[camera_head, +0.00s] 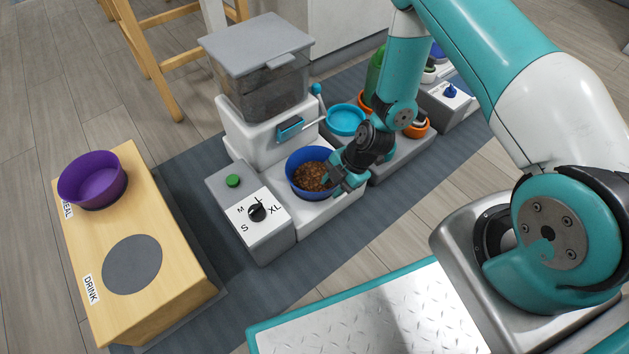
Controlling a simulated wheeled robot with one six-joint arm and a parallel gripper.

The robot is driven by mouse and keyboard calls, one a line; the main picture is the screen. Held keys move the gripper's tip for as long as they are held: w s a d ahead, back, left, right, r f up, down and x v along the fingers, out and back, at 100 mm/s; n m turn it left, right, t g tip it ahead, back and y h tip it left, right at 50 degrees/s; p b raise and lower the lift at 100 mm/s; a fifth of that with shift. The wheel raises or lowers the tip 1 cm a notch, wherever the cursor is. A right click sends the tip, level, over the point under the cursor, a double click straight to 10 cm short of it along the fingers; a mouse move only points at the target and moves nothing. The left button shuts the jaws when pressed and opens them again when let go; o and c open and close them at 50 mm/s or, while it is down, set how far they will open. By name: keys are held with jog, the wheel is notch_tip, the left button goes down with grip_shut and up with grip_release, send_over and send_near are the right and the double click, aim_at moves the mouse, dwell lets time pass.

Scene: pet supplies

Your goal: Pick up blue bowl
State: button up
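The blue bowl (304,155) holds brown kibble and stands upright on the white base of the food dispenser (262,135). My gripper (338,182) is at the right side of the bowl, pointing down and left, with its fingers by the bowl's right rim. The fingers are small and dark here, so I cannot tell whether they are open, shut, or touching the rim. Part of the bowl's right side is hidden behind the gripper.
A dispenser control box (264,222) with a green button and size dial stands left of the bowl. A wooden stand (180,255) carries a purple bowl (92,180) on its MEAL place; its DRINK place is empty. A light-blue dish (346,120) and orange bowls lie behind my gripper.

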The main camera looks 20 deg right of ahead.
jog(key=shift+x, duration=1.05)
jog(key=shift+r, duration=0.1)
grip_shut()
